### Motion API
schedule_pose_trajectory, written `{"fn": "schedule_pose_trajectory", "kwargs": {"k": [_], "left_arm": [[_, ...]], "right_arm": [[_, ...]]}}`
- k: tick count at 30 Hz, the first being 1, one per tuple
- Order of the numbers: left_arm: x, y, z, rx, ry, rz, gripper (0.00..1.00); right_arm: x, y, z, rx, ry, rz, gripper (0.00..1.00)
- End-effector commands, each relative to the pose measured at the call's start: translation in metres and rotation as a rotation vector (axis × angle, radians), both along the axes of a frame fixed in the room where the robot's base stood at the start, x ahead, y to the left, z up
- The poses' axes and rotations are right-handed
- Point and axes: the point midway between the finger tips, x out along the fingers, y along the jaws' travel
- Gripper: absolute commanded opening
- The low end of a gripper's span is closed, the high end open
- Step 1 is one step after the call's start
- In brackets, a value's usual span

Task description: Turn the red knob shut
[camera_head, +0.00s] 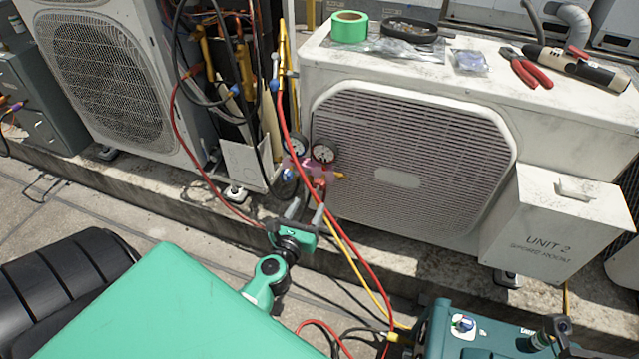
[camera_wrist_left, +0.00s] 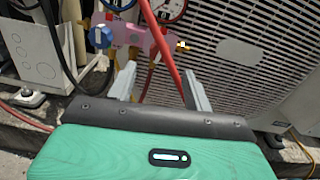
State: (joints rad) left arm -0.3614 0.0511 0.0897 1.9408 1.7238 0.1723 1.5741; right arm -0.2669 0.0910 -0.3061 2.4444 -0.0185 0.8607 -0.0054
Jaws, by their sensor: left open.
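The gauge manifold hangs in front of the condenser, with a pinkish body (camera_wrist_left: 130,36) and two round dials (camera_head: 323,151). The red knob (camera_head: 318,184) shows small at its right side in the head view. In the wrist view the red knob (camera_wrist_left: 157,43) is partly covered by a red hose crossing it. A blue knob (camera_wrist_left: 101,37) sits at the manifold's left. My left gripper (camera_head: 305,211) is open and empty, just below and in front of the manifold. In the wrist view its fingers (camera_wrist_left: 158,76) stand apart, with the red hose passing between them in the picture. My right gripper is out of view.
The condenser (camera_head: 450,95) stands behind, with green tape (camera_head: 349,27) and red pliers (camera_head: 525,68) on top. A grey box (camera_head: 553,222) sits at right. Red hoses (camera_head: 352,240) and a yellow hose (camera_head: 365,275) hang close to my left gripper. A teal machine (camera_head: 485,338) is lower right.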

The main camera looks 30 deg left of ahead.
Motion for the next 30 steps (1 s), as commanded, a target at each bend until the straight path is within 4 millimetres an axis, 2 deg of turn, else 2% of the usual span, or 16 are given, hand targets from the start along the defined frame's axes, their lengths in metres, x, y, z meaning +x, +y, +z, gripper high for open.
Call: {"fn": "schedule_pose_trajectory", "kwargs": {"k": [9,15,20,28,29,30], "left_arm": [[0.056,0.013,0.001,0.003,0.000,-0.001,0.52],[0.079,0.018,-0.001,0.003,0.001,-0.002,0.52],[0.087,0.021,0.000,0.004,0.001,-0.001,0.52],[0.088,0.021,-0.001,0.003,0.002,-0.001,0.52],[0.088,0.021,-0.001,0.003,0.002,-0.001,0.50],[0.088,0.021,-0.001,0.003,0.002,-0.001,0.42]], "right_arm": [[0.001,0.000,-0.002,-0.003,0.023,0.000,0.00],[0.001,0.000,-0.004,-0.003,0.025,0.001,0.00],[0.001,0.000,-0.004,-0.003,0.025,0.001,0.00],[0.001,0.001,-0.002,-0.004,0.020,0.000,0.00],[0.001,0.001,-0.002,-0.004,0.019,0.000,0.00],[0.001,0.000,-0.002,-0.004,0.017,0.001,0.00]]}}
